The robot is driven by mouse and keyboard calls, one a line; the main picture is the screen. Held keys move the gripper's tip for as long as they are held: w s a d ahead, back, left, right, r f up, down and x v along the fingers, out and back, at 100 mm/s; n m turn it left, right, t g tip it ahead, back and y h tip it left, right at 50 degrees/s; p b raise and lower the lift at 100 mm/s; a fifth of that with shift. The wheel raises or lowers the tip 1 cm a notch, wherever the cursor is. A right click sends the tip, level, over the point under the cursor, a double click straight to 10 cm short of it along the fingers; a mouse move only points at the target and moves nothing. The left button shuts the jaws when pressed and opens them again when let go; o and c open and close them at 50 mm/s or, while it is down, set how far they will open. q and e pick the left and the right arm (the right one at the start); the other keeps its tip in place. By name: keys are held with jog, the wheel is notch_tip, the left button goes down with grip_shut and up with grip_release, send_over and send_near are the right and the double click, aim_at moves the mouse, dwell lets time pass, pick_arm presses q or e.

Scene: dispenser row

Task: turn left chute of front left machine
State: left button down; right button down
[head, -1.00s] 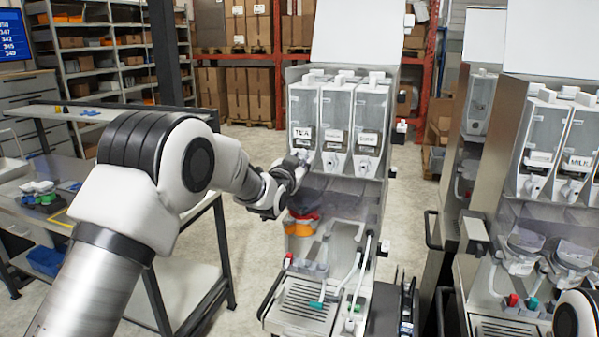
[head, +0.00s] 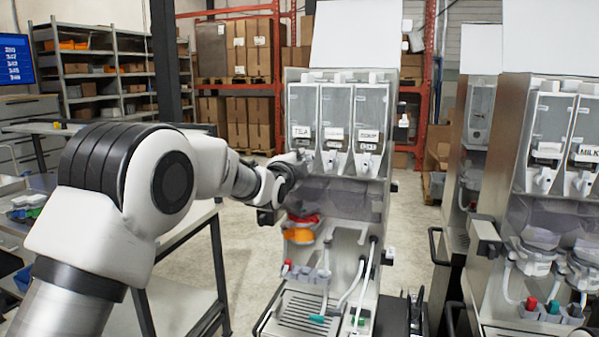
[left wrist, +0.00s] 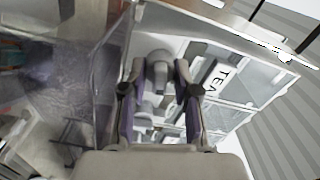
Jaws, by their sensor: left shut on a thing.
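The front left machine (head: 345,225) stands in the middle of the head view, with three clear canisters side by side. The left canister (head: 303,110) is labelled TEA. My left gripper (head: 298,160) is at the left chute below it and mostly hides it. In the left wrist view, the left chute (left wrist: 159,70) is a grey-white spout between the two fingers of my left gripper (left wrist: 158,95), which is shut on it. The middle chute (head: 331,160) and right chute (head: 366,163) hang free. My right gripper is not in view.
A second machine (head: 545,200) with a MILK label stands close at the right. Red and orange bowls (head: 300,228) sit below the left canister. A work table (head: 185,240) is at the left, under my arm. Shelves with boxes (head: 240,50) are behind.

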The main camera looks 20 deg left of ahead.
pick_arm(q)
jog(key=m+b, duration=0.1)
jog(key=m, duration=0.1)
jog(key=m+b, duration=0.3)
jog(key=m, duration=0.1)
jog(key=shift+f, duration=0.3)
jog(key=shift+r+m+b, duration=0.1)
jog(key=shift+m+b, duration=0.8)
jog(key=shift+m, duration=0.4)
jog(key=c, duration=1.2)
grip_release()
jog(key=shift+a, duration=0.1)
jog(key=shift+s, duration=0.1)
jog(key=s, duration=1.1)
jog(key=shift+s+a, duration=0.2)
jog(key=shift+s, duration=0.15)
